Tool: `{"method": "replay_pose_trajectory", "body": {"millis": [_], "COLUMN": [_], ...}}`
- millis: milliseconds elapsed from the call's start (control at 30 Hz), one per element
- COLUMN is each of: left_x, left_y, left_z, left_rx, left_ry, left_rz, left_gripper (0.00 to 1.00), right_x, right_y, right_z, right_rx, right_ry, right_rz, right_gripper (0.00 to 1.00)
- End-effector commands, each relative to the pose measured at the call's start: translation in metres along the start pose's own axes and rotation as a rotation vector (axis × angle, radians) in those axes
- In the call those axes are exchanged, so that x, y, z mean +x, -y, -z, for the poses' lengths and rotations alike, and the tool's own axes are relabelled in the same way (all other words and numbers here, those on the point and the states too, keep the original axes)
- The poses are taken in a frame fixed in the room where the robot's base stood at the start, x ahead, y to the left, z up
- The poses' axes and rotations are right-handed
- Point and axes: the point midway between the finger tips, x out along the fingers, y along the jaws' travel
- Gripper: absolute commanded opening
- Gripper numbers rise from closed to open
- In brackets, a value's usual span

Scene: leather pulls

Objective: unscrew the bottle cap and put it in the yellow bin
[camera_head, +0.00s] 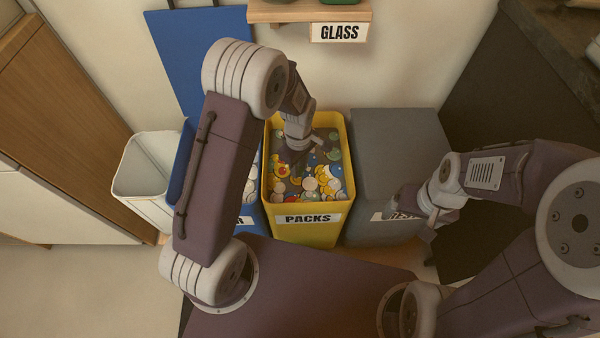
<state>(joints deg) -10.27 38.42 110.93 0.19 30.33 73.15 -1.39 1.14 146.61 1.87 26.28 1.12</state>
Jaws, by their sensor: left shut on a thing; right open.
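The yellow bin (306,232), labelled PACKS, stands open at the middle and is filled with many small coloured round pieces. My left gripper (299,160) reaches down over the bin's opening, above the heap. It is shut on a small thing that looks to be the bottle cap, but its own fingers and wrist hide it. My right gripper (424,222) is open at the right, in front of the grey bin and apart from the yellow bin. No bottle can be made out, neither in the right gripper nor elsewhere.
A blue bin (252,217) stands left of the yellow bin, partly behind my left arm, and a white bin (143,183) further left. A grey bin (395,150) stands at the right. A wooden shelf (290,12) with a GLASS sign (339,32) hangs above.

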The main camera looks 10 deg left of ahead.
Motion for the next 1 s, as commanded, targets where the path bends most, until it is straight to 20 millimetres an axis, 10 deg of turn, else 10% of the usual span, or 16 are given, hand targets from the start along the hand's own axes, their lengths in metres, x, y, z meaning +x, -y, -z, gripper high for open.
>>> {"method": "replay_pose_trajectory", "body": {"millis": [133, 533, 567, 600, 1000], "left_x": [0.033, 0.036, 0.035, 0.035, 0.035], "left_y": [-0.001, -0.001, -0.001, -0.001, -0.002], "left_z": [-0.002, 0.0, 0.0, 0.0, -0.002], "left_rx": [0.001, 0.0, 0.0, 0.0, 0.0], "left_ry": [-0.001, 0.002, 0.002, 0.002, 0.0], "left_rz": [0.005, 0.005, 0.004, 0.004, 0.006], "left_gripper": [0.0, 0.0, 0.35, 0.46, 0.49], "right_x": [0.022, 0.02, 0.019, 0.019, 0.019], "right_y": [0.0, 0.0, 0.0, 0.0, 0.0], "right_z": [-0.003, -0.003, -0.003, -0.003, -0.002], "right_rx": [0.0, 0.0, 0.0, 0.0, 0.0], "right_ry": [0.002, 0.0, 0.0, 0.0, 0.0], "right_rz": [0.0, 0.0, 0.0, 0.0, 0.0], "right_gripper": [0.86, 0.86, 0.86, 0.86, 0.86]}}
